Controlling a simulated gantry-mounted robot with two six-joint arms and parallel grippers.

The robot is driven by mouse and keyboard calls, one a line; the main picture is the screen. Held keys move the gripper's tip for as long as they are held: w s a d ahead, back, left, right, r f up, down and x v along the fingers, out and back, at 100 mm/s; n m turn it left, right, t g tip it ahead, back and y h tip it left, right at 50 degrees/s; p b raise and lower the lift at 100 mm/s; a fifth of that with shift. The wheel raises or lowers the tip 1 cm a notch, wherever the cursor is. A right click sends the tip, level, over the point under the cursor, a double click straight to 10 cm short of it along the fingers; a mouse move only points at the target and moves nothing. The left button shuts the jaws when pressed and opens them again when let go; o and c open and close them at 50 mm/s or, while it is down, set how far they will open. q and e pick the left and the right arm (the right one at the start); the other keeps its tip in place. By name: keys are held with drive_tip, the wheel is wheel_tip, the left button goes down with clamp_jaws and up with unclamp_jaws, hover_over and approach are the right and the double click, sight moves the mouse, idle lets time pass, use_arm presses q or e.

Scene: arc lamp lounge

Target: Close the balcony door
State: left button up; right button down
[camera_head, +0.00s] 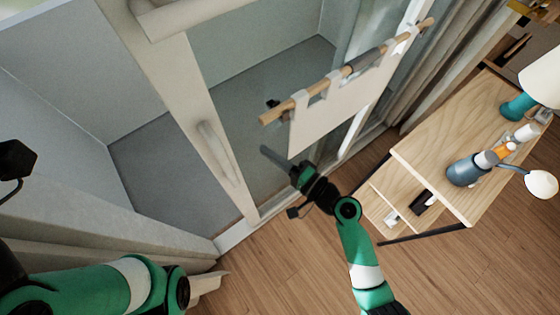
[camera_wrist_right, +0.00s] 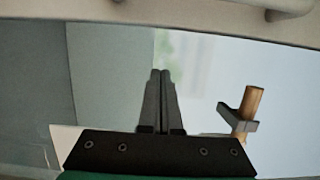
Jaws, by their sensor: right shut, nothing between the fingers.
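The balcony door has a white frame (camera_head: 185,85) with a pale upright handle (camera_head: 213,147) and a glass pane to its right. It stands open, with grey balcony floor (camera_head: 150,160) showing to the left of its frame edge. My right gripper (camera_head: 268,154) is shut and empty, in front of the glass, to the right of the handle and apart from it. In the right wrist view its fingers (camera_wrist_right: 160,90) are together, and a white frame bar (camera_wrist_right: 180,17) with part of a handle (camera_wrist_right: 290,6) crosses the top. My left arm shows at lower left; its fingers are out of view.
A wooden rod (camera_head: 290,104) with a white cloth (camera_head: 335,115) hangs close to my right gripper. A wooden shelf table (camera_head: 440,140) with bottles and a lamp stands at right. Bare wood floor (camera_head: 290,270) lies in front of the door.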

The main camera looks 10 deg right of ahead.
sight(233, 147)
drive_tip(key=x, duration=0.4)
drive_tip(key=shift+b, duration=0.4)
drive_tip(key=shift+s+a+r+p, duration=0.1)
drive_tip(key=shift+s+a+p, duration=0.25)
drive_tip(key=shift+a, duration=0.25)
drive_tip(key=shift+s+a+p, duration=0.2)
drive_tip(key=shift+s+a, duration=0.25)
drive_tip(key=shift+a, duration=0.15)
drive_tip(key=shift+s+a, duration=0.25)
drive_tip(key=shift+a, duration=0.25)
use_arm(q)
drive_tip(key=shift+r, duration=0.1)
use_arm(e)
drive_tip(key=shift+a, duration=0.1)
